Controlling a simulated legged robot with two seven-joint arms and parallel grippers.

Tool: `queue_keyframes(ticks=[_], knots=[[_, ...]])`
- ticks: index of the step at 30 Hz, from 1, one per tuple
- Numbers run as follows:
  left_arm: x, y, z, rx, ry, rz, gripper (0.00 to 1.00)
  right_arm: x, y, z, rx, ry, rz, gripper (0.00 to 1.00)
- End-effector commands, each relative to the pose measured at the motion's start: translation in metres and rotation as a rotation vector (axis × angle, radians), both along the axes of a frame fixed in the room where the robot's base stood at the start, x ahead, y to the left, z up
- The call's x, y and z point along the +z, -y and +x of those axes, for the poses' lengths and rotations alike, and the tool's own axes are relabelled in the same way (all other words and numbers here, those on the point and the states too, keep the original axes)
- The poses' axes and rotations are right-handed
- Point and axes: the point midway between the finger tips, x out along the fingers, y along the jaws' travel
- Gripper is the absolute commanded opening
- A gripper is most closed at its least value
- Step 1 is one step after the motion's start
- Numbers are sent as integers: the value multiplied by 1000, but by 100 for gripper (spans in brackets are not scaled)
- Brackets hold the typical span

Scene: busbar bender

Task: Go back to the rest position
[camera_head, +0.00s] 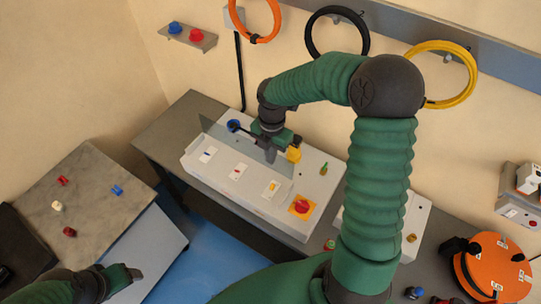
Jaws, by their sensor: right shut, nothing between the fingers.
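My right arm rises from the bottom right and bends left over the grey-white control box (250,196). My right gripper (270,156) is shut and empty. It hangs over the back part of the box, beside a yellow knob (294,154) and close to a blue round knob (233,126). I cannot tell whether it touches the box. My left gripper (132,274) is low at the bottom left, in front of a grey-blue panel. Its fingers are too small and dark to tell open from shut.
A red knob on a yellow plate (301,206) is on the box's front right. A marble-topped table (97,193) with small coloured pieces stands left. Coiled cables, including a yellow one (464,96), hang on the wall.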

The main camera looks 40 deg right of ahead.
Motion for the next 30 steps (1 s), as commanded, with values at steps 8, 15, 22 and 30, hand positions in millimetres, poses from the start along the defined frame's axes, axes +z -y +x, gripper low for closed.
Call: queue_keyframes(ticks=[8,15,22,30], knots=[[0,0,0,0,0,0,68,5,0,0,1,0,0,0],[-1,0,0,0,0,0,68,4,0,0,0,0,0,0],[-47,0,0,0,0,0,68,-42,-33,-21,-349,12,-40,0],[-133,0,0,0,-1,0,68,-117,-88,-80,-1429,130,43,0]])
